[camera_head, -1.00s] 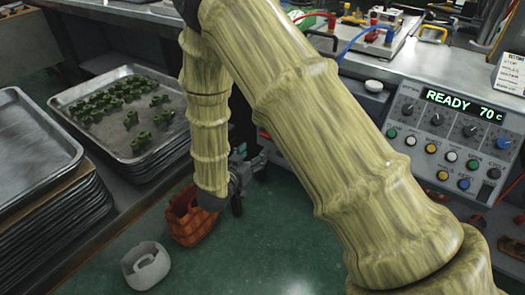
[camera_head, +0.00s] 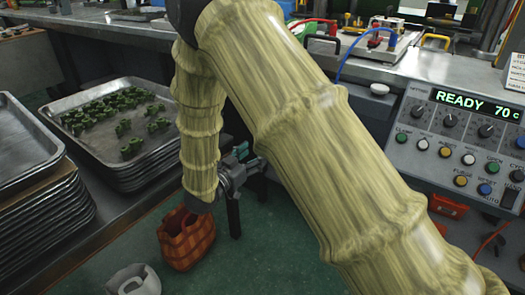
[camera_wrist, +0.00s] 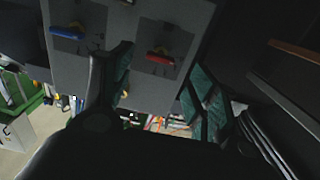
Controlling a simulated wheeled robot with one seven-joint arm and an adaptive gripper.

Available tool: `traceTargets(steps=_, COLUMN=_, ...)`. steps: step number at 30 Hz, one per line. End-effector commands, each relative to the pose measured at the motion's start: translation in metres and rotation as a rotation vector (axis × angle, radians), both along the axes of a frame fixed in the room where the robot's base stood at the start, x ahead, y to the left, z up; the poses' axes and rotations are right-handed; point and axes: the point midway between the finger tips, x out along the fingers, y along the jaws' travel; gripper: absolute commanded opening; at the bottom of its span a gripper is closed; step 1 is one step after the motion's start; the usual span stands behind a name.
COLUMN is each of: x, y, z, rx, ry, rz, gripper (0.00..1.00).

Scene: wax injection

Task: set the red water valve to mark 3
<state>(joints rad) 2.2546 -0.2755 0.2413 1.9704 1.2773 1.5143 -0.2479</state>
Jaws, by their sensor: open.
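In the wrist view a red lever handle (camera_wrist: 161,58), which looks like the red water valve, sits in a recess of a grey panel (camera_wrist: 118,38). A similar blue handle (camera_wrist: 66,32) sits in a recess to its left. No marks or numbers are readable there. My gripper (camera_wrist: 158,72) is open and empty, with dark fingers and green pads. The red handle appears between the fingertips, apart from them. In the head view my gripper (camera_head: 238,160) hangs beside the bench, partly behind my arm, and the valve is not visible.
A stack of trays with green parts (camera_head: 100,150) stands at left. An orange woven basket (camera_head: 187,240) and a pale bucket (camera_head: 132,280) are on the floor. A control panel (camera_head: 460,140) reading "READY 70 c" stands at right.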

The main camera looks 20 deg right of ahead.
Motion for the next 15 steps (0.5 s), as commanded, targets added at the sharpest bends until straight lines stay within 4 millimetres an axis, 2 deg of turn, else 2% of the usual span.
traceTargets(steps=6, x=0.02, y=-0.026, z=-0.002, rx=0.001, ry=-0.002, rz=-0.002, gripper=0.59)
traceTargets(steps=15, x=0.033, y=-0.043, z=0.0, rx=0.0, ry=0.0, rz=0.0, gripper=0.59)
